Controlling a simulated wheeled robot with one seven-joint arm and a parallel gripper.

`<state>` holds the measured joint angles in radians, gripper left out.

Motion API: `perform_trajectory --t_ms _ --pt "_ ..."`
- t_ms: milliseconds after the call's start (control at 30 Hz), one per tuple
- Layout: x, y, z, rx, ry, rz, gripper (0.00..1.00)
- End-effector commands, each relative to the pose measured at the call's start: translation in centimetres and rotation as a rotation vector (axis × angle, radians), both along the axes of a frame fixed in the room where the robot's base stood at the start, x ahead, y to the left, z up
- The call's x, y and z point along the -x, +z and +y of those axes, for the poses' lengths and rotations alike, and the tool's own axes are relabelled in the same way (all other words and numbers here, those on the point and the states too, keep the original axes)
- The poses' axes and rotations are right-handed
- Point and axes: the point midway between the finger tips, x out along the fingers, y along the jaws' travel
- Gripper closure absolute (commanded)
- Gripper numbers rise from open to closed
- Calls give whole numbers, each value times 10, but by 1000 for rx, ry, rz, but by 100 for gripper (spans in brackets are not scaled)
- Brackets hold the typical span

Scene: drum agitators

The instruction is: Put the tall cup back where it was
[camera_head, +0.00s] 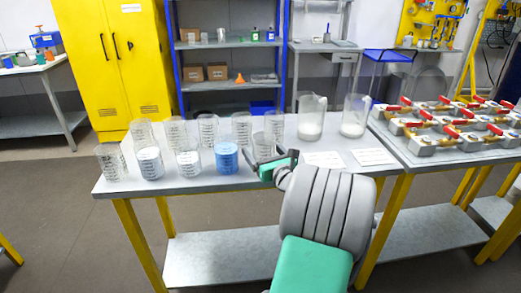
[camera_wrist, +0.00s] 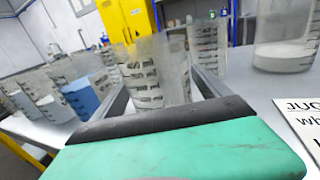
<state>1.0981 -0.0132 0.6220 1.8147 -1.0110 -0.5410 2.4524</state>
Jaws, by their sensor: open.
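A clear graduated cup (camera_head: 264,145) stands at the right end of the group of cups on the grey table (camera_head: 185,187). In the wrist view this cup (camera_wrist: 148,76) shows between my two fingers, upright. My gripper (camera_head: 267,158) is open around it at the table's front; I cannot tell whether the fingers touch it. The cup's base is hidden behind the gripper. I cannot tell for sure from its height that it is the tall cup.
Close left stand a blue-filled cup (camera_head: 226,159), two white-filled cups (camera_head: 188,165) and an empty cup (camera_head: 110,163). Several clear cups (camera_head: 175,131) stand behind. Two jugs (camera_head: 311,118) stand right, behind printed cards (camera_head: 323,160). A valve table (camera_head: 440,147) adjoins on the right.

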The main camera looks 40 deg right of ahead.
Motion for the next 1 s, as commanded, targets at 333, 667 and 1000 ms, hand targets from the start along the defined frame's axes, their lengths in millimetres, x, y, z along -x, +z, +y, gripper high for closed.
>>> perform_trajectory --t_ms 333,667,1000 --pt "84 0 22 0 -6 0 13" --pt "104 1 31 2 0 0 13" --pt "103 1 30 1 0 -1 13"
